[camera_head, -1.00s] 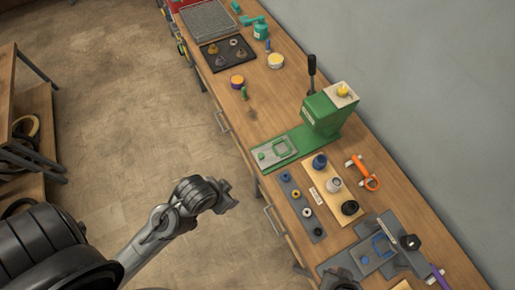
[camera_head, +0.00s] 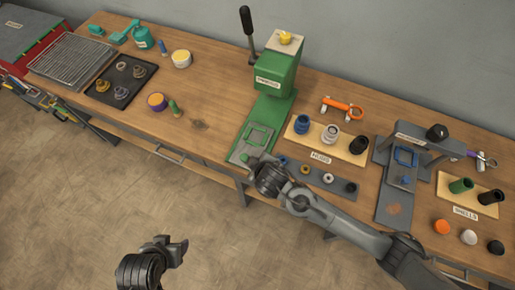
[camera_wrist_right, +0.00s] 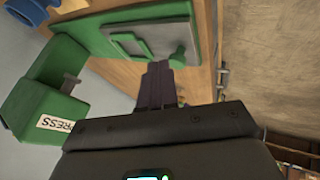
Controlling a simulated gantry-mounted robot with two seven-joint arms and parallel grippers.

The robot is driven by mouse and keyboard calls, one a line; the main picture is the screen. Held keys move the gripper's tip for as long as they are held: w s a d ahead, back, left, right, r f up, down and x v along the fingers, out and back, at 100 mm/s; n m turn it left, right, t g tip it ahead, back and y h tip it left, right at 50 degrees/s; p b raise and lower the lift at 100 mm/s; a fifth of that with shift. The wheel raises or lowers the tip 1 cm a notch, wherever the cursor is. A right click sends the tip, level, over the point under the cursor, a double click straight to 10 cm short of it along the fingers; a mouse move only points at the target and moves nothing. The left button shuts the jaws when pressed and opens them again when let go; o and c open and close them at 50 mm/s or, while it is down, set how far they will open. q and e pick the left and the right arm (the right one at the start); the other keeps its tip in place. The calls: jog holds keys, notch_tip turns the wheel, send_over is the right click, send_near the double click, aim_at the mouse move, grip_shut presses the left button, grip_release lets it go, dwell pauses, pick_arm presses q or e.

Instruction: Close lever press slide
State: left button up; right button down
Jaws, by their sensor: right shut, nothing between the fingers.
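The green lever press (camera_head: 277,75) stands at the back of the bench, its black lever (camera_head: 247,22) upright at the left of its head. Its slide (camera_head: 240,152), a grey plate with a green square outline and a small green knob, sticks out in front of the head. The knob (camera_wrist_right: 181,57) also shows in the right wrist view. My right gripper (camera_head: 262,162) is shut and empty at the front end of the slide. In the wrist view its fingertips (camera_wrist_right: 157,70) are close beside the knob; contact is unclear. My left gripper (camera_head: 176,247) hangs over the floor, away from the bench.
A wooden board with several plugs (camera_head: 329,138) and a grey strip of small parts (camera_head: 340,184) lie right of the slide. A grey press (camera_head: 425,143) stands farther right.

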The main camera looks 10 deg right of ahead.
aim_at(259, 146)
jog(key=x, duration=0.7)
jog(key=shift+w+f, duration=0.2)
jog(key=shift+f, duration=0.05)
jog(key=shift+w+d+f, duration=0.1)
jog(key=shift+w+d, duration=0.25)
jog(key=shift+w, duration=0.25)
jog(key=shift+w+d+f, duration=0.1)
jog(key=shift+w+d, duration=0.25)
jog(key=shift+w, duration=0.3)
jog(key=shift+w+d, duration=0.35)
jog(key=shift+w, duration=0.15)
jog(key=shift+w+d, duration=0.1)
